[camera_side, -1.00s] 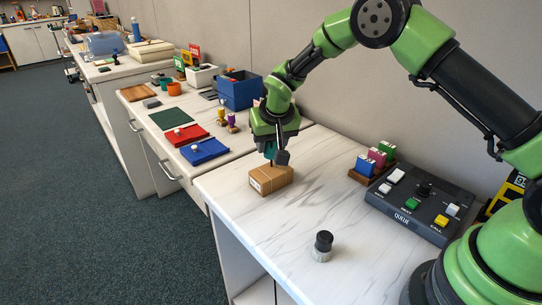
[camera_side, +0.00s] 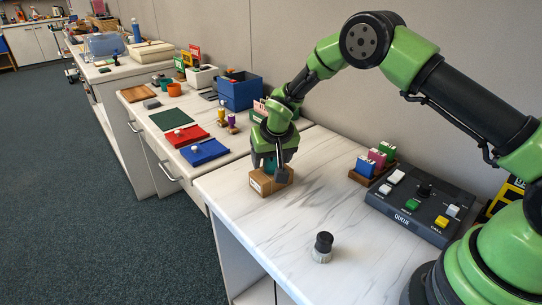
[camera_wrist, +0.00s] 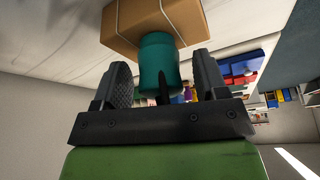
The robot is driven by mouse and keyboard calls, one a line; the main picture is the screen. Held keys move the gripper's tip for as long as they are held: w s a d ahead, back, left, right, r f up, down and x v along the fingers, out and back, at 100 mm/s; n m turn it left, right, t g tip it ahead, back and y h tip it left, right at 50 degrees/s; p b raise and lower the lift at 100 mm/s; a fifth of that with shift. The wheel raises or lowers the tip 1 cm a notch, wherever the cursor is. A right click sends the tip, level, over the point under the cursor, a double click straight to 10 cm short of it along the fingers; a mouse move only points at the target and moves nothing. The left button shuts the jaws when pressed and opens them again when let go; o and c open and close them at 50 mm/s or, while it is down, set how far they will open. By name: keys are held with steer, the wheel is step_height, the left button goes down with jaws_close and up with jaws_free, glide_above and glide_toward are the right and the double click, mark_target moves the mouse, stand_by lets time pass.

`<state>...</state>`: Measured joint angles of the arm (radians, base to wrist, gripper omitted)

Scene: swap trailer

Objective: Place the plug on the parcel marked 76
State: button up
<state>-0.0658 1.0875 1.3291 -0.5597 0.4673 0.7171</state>
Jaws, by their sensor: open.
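The brown parcel (camera_side: 264,186) sits on the near white worktop with a pale label on its side. The label is too small to read. A teal cylinder (camera_wrist: 158,62), which looks like the plug, stands at the parcel's top face in the wrist view. My gripper (camera_side: 272,170) is directly over the parcel, pointing down. Its two dark fingers (camera_wrist: 163,75) are open on either side of the teal cylinder, with gaps showing. In the side view the fingers and gripper body partly hide the cylinder and the parcel top.
A black-topped grey knob (camera_side: 322,247) stands near the worktop's front edge. A control box with buttons (camera_side: 420,205) and a rack of coloured blocks (camera_side: 372,165) are to the right. Blue (camera_side: 204,152) and red (camera_side: 186,135) mats lie on the counter beyond. The worktop's middle is clear.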

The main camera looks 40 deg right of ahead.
steer(key=shift+r, duration=0.15)
steer(key=s+r+t+y, duration=0.1)
steer(key=s+r, duration=0.7)
steer(key=r, duration=0.4)
steer(key=s+r, duration=0.7)
steer(key=r, duration=0.4)
steer(key=s+a+r+t+y, duration=0.1)
steer(key=s, duration=0.7)
steer(key=s+a+r+t+y, duration=0.1)
steer(key=s, duration=0.6)
steer(key=shift+s+a+y, duration=0.25)
steer(key=shift+s+y, duration=0.1)
steer(key=shift+y, duration=0.05)
